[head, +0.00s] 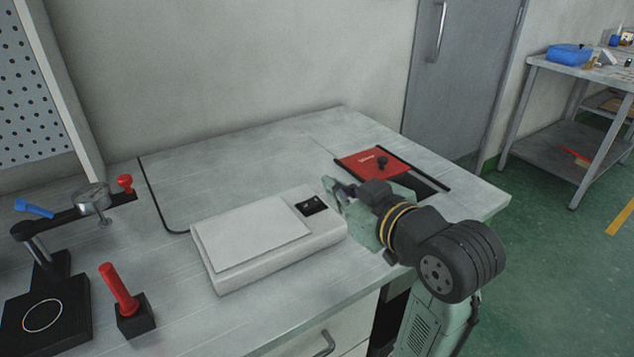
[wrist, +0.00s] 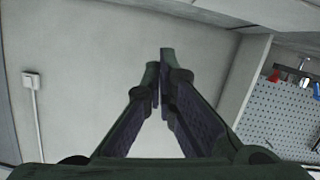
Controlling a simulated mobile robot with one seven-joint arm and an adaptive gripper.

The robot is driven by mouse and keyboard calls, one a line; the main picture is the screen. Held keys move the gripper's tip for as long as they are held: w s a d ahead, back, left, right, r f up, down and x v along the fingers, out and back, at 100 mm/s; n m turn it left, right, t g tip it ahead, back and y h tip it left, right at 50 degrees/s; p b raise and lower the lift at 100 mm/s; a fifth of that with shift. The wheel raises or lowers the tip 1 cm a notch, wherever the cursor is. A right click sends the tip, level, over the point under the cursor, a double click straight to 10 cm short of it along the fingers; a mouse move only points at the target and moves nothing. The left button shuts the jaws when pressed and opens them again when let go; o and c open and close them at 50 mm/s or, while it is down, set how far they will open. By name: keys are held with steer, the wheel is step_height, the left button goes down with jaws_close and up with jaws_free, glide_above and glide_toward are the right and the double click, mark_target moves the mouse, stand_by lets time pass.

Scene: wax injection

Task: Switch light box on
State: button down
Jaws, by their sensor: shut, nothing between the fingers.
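The light box (head: 255,243) is a flat white box with a pale panel on top, lying on the grey workbench. A small black switch (head: 311,204) is set in its top at the back right corner. My gripper (head: 328,184) is just right of and behind that switch in the head view, apart from it as far as I can tell. In the wrist view the fingers of my gripper (wrist: 161,62) are closed together with nothing between them, pointing toward the bare wall. Whether the switch is on or off is too small to tell.
A red plate with a black knob (head: 372,162) covers part of a slot in the bench behind my arm. The back of the bench (head: 240,155) is clear.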

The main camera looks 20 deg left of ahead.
steer(key=p, duration=0.3)
glide_above(311, 204)
steer(key=shift+s+d+f, duration=0.2)
steer(key=shift+d+f, duration=0.05)
steer(key=shift+f, duration=0.25)
steer(key=shift+s+d+f, duration=0.2)
steer(key=shift+f, duration=0.25)
steer(key=shift+w+d+f, duration=0.1)
steer(key=shift+d+f, duration=0.05)
steer(key=shift+f, duration=0.45)
steer(key=shift+w+d+f, duration=0.1)
steer(key=shift+f, duration=0.5)
steer(key=shift+w+d+f, duration=0.1)
steer(key=shift+w+f, duration=0.05)
steer(key=shift+f, duration=0.6)
steer(key=shift+w, duration=0.1)
